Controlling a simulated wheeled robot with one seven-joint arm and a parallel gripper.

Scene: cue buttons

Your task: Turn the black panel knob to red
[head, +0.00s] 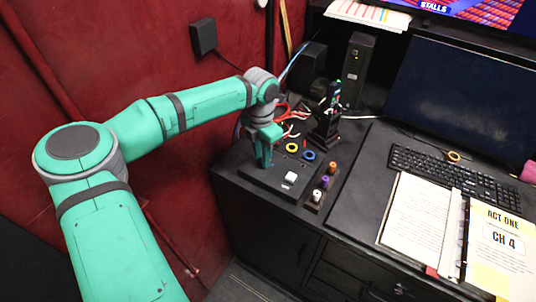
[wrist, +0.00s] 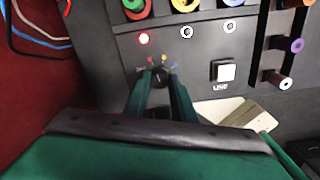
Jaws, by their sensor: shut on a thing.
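The black panel knob (wrist: 161,73) is on the dark panel (wrist: 205,54) in the wrist view. Small red, yellow and blue marks curve around its far side, with a pale label at their left. I cannot tell which mark its pointer faces. My gripper (wrist: 160,82) has its two green fingers on either side of the knob and is shut on it. A red lamp (wrist: 144,38) glows above the knob; two other lamps to its right look unlit. In the head view my gripper (head: 264,163) points down at the panel's left part and hides the knob.
A white square button (wrist: 225,71) is right of the knob. Coloured rings, including a yellow one (head: 291,147) and a blue one (head: 309,155), lie behind. A strip with orange, purple and white pegs (head: 316,196) stands right. A keyboard (head: 450,178) and papers lie farther right.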

